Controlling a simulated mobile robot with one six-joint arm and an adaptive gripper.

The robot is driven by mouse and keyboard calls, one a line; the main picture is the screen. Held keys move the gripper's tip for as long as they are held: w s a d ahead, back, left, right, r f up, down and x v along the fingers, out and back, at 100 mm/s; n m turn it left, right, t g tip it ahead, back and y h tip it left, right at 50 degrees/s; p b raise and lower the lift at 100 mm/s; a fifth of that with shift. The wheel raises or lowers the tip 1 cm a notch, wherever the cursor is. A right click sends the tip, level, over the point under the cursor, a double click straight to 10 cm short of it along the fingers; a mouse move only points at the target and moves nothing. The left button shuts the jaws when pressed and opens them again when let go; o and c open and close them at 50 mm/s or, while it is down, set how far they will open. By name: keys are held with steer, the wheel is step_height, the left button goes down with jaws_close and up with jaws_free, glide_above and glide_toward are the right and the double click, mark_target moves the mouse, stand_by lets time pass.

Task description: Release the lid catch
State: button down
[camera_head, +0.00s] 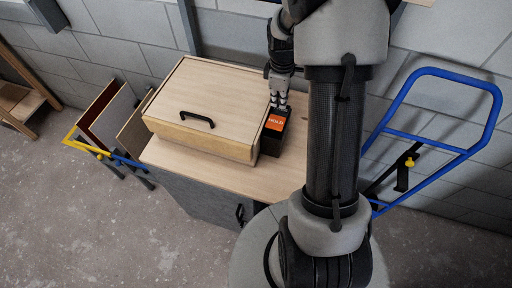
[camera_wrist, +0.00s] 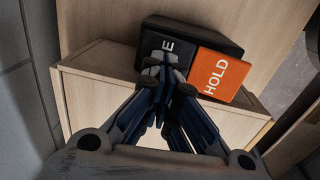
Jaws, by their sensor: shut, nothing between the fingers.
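The lid catch (camera_head: 275,124) is a black block with an orange half marked HOLD, at the right side of a pale wooden box (camera_head: 205,137). In the wrist view its orange half (camera_wrist: 216,76) is at the right. Its black half (camera_wrist: 178,47) shows a white letter E, the rest of the word hidden by my fingers. The box lid (camera_head: 222,98) looks down and carries a black handle (camera_head: 197,119). My gripper (camera_head: 279,106) is shut and empty, its fingertips (camera_wrist: 168,72) over the black half near the orange edge. I cannot tell whether they touch it.
The box stands on a wood-topped cabinet (camera_head: 185,172) against a grey block wall. A blue-framed trolley (camera_head: 450,145) stands to the right. Boards in a yellow and blue rack (camera_head: 105,120) stand to the left. The cabinet top is clear in front of the box.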

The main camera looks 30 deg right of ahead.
mark_target(276, 115)
steer(key=shift+s+a+f+t+h+b, duration=0.2)
steer(key=shift+t+h+b, duration=0.2)
steer(key=shift+b, duration=0.85)
step_height(276, 115, up, 15)
steer(key=s+a+p, duration=0.2)
steer(key=p, duration=0.3)
steer(key=s+a+f+m+t+y+b, duration=0.1)
steer(key=s+a+f+m+t+b, duration=0.2)
steer(key=s+a+m+b, duration=0.4)
steer(key=s+a+b, duration=0.4)
steer(key=s+a, duration=0.5)
steer(key=a, duration=0.1)
steer(key=shift+a+m, duration=0.15)
steer(key=shift+m, duration=0.15)
steer(key=shift+s+a+f+m, duration=0.2)
steer(key=shift+s+a, duration=0.1)
steer(key=shift+s, duration=0.2)
steer(key=shift+s+a+f+m, duration=0.1)
steer(key=shift+s+a+m, duration=0.15)
steer(key=shift+s, duration=0.2)
